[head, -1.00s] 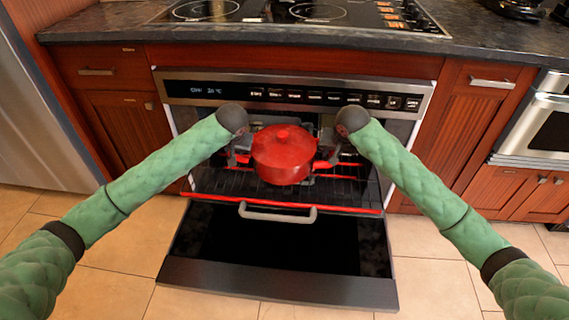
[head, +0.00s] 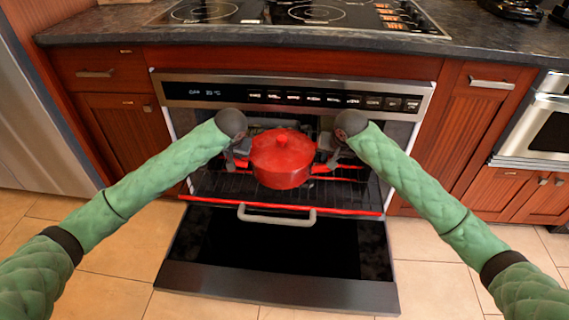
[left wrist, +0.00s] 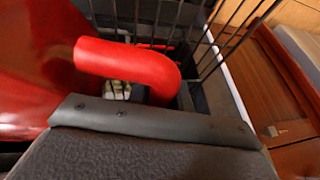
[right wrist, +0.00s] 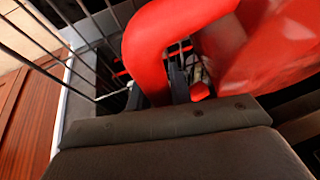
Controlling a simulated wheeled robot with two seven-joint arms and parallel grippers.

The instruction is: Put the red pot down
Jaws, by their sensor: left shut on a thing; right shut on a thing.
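The red pot (head: 281,165), with its lid on, is upright inside the open oven, over the wire rack (head: 225,187). I cannot tell whether its base touches the rack. My left gripper (head: 241,157) is shut on the pot's left handle, and my right gripper (head: 330,158) is shut on its right handle. The left wrist view shows one curved red handle (left wrist: 135,68) beside the pot's wall. The right wrist view shows the other handle (right wrist: 160,40). The fingertips are mostly hidden by the handles and gripper bodies.
The oven door (head: 280,285) is folded down in front, with a grey handle bar (head: 277,214) above it. The rack's front edge is red. The oven's control panel (head: 290,96) and the dark counter (head: 100,28) with a cooktop are above. Tiled floor is clear on both sides.

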